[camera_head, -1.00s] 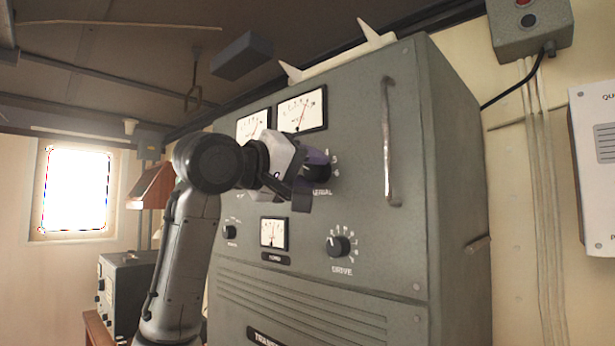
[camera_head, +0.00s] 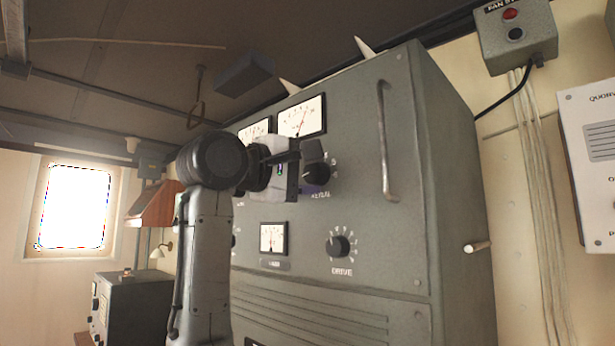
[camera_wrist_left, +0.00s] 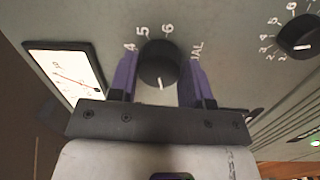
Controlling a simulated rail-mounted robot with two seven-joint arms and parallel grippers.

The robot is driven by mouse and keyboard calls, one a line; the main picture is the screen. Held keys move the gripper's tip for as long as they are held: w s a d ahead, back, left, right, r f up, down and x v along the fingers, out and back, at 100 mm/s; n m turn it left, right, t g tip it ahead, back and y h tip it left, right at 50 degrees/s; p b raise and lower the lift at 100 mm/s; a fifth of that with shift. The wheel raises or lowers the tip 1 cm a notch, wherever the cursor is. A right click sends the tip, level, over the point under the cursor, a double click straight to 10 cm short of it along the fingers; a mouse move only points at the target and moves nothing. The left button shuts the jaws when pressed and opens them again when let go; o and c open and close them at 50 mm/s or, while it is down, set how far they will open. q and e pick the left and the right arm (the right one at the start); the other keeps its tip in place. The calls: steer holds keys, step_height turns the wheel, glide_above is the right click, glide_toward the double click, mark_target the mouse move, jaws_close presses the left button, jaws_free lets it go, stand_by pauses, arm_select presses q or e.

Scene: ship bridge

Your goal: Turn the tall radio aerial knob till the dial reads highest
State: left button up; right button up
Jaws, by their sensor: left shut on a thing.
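The aerial knob (camera_head: 317,172) is a black round knob on the grey radio cabinet, its label partly hidden by my gripper. My left gripper (camera_head: 308,175) is shut on it, with the hand coming in from the left. In the left wrist view the knob (camera_wrist_left: 159,66) sits between the two purple fingers (camera_wrist_left: 156,80), its white mark towards my palm. The numbers 4, 5 and 6 show beyond it. The upper right dial (camera_head: 302,117) has a red needle leaning right of centre. This dial also shows in the left wrist view (camera_wrist_left: 65,72). My right gripper is out of view.
The drive knob (camera_head: 338,245) and a small lower meter (camera_head: 273,238) are below. A second upper meter (camera_head: 256,130) is partly hidden by my arm. A vertical handle (camera_head: 385,140) stands out from the cabinet face to the right.

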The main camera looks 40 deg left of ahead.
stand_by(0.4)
arm_select(q)
steer(key=o, duration=0.9)
steer(key=shift+s+a+f+b, duration=0.1)
steer(key=shift+s+b, duration=0.3)
steer(key=shift+s, duration=0.2)
steer(key=shift+s+a+f+b, duration=0.2)
steer(key=shift+s+b, duration=0.65)
steer(key=shift+s, duration=1.25)
steer(key=shift+s+a+f+b, duration=0.1)
steer(key=shift+s+a+b, duration=0.5)
steer(key=shift+s, duration=1.5)
steer(key=shift+s+f+b, duration=0.1)
steer(key=shift+s+b, duration=0.95)
steer(key=shift+s, duration=1.05)
